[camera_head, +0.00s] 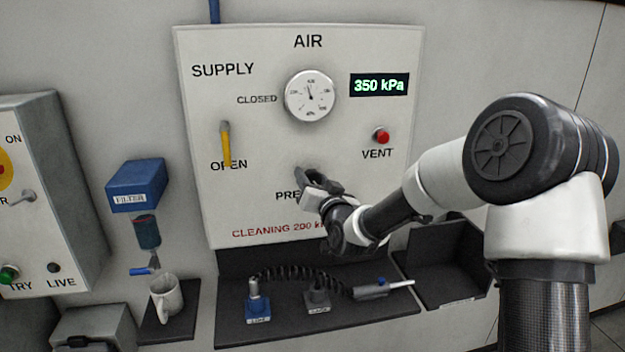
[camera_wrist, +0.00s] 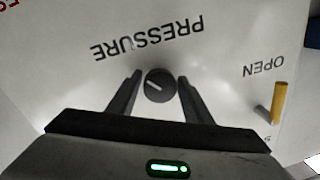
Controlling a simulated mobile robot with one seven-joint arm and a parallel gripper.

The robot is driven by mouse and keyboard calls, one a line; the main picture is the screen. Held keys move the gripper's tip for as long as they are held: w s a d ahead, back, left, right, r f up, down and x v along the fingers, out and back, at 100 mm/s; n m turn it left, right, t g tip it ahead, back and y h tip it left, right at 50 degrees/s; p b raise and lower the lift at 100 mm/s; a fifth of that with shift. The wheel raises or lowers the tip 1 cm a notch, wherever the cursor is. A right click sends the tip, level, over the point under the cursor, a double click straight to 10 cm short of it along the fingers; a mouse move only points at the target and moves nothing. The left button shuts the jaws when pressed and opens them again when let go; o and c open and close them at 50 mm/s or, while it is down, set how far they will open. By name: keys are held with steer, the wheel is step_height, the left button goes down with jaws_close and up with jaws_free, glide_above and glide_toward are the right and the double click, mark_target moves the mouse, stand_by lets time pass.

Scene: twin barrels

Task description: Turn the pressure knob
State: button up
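The round dark pressure knob (camera_wrist: 160,85) shows in the wrist view beside the upside-down word PRESSURE, with a pale pointer line slanting across its face. My gripper (camera_wrist: 160,78) is open, with one finger on each side of the knob and a narrow gap visible on both sides. In the head view my gripper (camera_head: 318,184) is at the lower middle of the white AIR panel (camera_head: 230,110) and covers most of the knob and part of its label. The green display (camera_head: 379,85) reads 350 kPa.
The yellow supply lever (camera_head: 225,143) hangs at OPEN, left of my gripper. Under the panel a dark shelf (camera_head: 350,312) holds a coiled hose and fittings. Red text reads CLEANING 200, partly covered.

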steer(key=c, duration=0.7)
steer(key=shift+f+n+b, duration=0.15)
steer(key=shift+n+b, duration=0.15)
steer(key=shift+b, duration=0.3)
steer(key=shift+o, duration=0.2)
steer(key=n+b, duration=0.1)
steer(key=b, duration=0.2)
steer(key=shift+f+n, duration=0.15)
steer(key=shift+n, duration=0.25)
steer(key=n+b, duration=0.3)
steer(key=b, duration=0.3)
steer(key=shift+a, duration=0.1)
steer(key=n+b, duration=0.3)
steer(key=b, duration=0.1)
steer(key=shift+n+g+h, duration=0.3)
steer(key=n+b, duration=0.2)
steer(key=b, duration=0.1)
steer(key=shift+r+n+b, duration=0.2)
steer(key=shift+n+b, duration=0.1)
steer(key=shift+b, duration=0.05)
